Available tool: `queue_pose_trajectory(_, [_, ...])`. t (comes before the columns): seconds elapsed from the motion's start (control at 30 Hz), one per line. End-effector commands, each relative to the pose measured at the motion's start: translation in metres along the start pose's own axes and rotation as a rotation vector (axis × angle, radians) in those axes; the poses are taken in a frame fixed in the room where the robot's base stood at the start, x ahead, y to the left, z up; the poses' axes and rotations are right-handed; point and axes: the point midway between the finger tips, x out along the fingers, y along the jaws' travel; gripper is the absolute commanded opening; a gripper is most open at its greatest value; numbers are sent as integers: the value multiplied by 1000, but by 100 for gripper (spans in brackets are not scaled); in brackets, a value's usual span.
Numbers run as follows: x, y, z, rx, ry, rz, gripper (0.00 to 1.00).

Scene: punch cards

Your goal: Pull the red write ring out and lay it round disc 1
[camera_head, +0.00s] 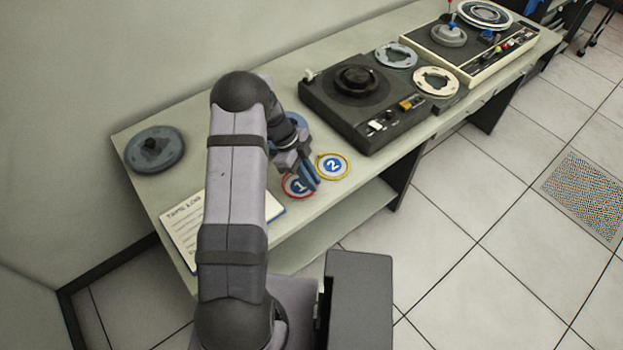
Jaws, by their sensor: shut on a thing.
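The blue disc 1 (297,187) lies near the front edge of the table, partly covered by my gripper. The red write ring (285,193) shows as a red outline round disc 1, its right side hidden by my fingers. My gripper (314,186) points down at the right side of disc 1 and is shut on the red ring. The picture is too small to tell whether the ring rests flat on the table.
Disc 2 (333,166), with a yellow ring round it, lies close to the right of my gripper. A dark tape deck (345,120) stands further right. A grey reel (154,149) lies at the left. A paper log (183,228) lies at the front left.

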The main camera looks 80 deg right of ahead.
Motion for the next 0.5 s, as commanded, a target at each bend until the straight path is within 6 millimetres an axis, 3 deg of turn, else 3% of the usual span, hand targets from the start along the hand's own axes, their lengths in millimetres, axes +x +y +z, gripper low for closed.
queue_pose_trajectory(0.5, [6, 0, 3, 0, 0, 0, 0])
